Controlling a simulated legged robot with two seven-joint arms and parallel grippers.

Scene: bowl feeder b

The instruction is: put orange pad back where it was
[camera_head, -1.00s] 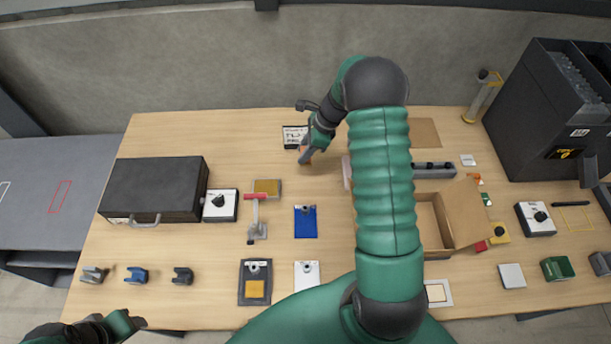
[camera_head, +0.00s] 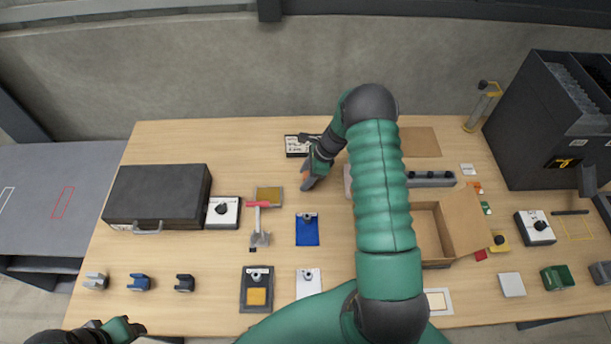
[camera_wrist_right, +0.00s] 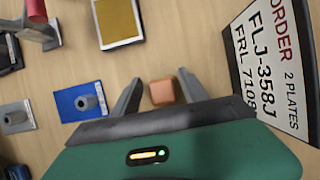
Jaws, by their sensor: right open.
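The orange pad (camera_wrist_right: 162,92) is a small rounded block on the wood table. In the right wrist view it lies between the two spread fingers of my right gripper (camera_wrist_right: 159,78), with gaps at the sides. In the head view my right gripper (camera_head: 308,184) is low over the table's middle, in front of the licence-plate sign, and a bit of the orange pad (camera_head: 306,173) shows beside its fingers. My left gripper (camera_head: 127,326) is only partly visible at the lower left edge, and its jaws cannot be made out.
The plate sign (camera_wrist_right: 270,65) stands close on the right in the wrist view. An open cardboard box (camera_head: 435,262) is right of my arm. The bare table left of the sign is free.

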